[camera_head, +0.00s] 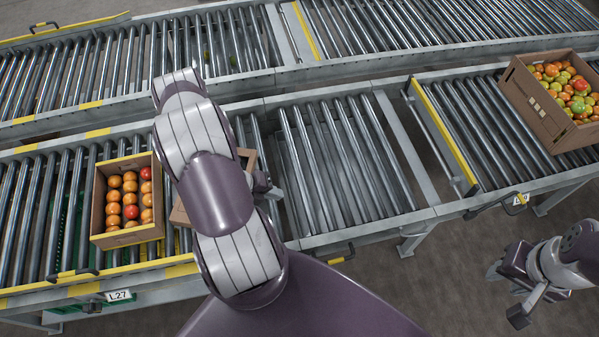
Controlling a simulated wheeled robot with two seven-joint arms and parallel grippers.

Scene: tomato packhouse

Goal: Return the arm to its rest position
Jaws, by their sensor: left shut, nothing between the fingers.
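My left arm rises from the bottom middle and bends over the near conveyor. My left gripper (264,187) shows only in part beside the arm's right edge, shut and empty; the arm hides the rest. It is at the right side of a cardboard crate (180,216) that is mostly hidden under the arm, so its contents cannot be seen. I cannot tell whether the gripper touches this crate. My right gripper (506,294) is at the lower right, over the floor, with its fingers apart and nothing between them.
A crate (127,238) of orange and red tomatoes stands on the near conveyor at left. A larger crate (533,104) of mixed tomatoes stands at right. The roller section (340,165) between is clear. A yellow-edged rail (443,130) crosses the line. A second conveyor (80,70) runs behind.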

